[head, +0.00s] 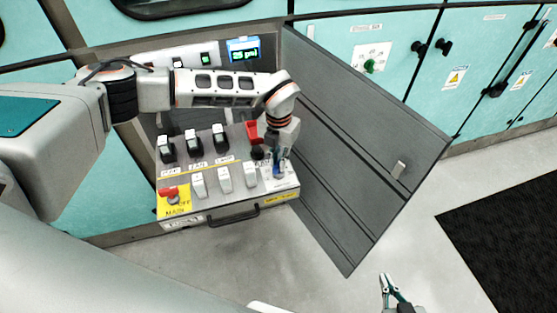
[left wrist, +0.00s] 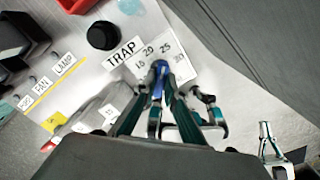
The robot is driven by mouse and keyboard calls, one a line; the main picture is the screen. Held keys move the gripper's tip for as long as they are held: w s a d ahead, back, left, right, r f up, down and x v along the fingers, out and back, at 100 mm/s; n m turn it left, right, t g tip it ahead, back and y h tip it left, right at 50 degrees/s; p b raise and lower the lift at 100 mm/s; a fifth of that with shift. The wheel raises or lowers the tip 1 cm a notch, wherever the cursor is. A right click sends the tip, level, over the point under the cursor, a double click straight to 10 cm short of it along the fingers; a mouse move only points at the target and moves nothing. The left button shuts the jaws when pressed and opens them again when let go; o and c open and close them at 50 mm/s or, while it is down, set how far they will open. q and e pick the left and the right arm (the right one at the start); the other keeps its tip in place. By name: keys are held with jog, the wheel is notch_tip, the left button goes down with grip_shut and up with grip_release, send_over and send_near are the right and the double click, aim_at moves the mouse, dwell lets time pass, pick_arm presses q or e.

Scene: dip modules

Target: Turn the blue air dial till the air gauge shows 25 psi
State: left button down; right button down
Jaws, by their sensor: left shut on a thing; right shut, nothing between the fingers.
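The blue air dial (left wrist: 158,80) shows between the fingers of my left gripper (left wrist: 160,92) in the left wrist view. The gripper is shut on it and hides much of it. A label around the dial (left wrist: 185,70) carries the numbers 15, 20 and 25; I cannot tell exactly where the dial points. In the head view, my left gripper (head: 278,165) reaches down to the right end of the panel. A blue-framed gauge (head: 243,50) with a green display stands at the back; its reading is too small to tell. My right gripper (head: 388,288) is shut and empty, low at the right.
The control panel (head: 208,212) carries several rocker switches, a red main switch (head: 171,193) and a red part (head: 252,131). A black knob (left wrist: 103,35) sits near the dial. An open grey door (head: 345,160) stands close to the right. Open floor lies in front.

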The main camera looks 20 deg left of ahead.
aim_at(278, 163)
pick_arm(q)
jog(key=c, duration=2.1)
grip_release()
jog(key=shift+r, duration=0.1)
notch_tip(278, 163, up, 12)
jog(key=shift+f, duration=0.1)
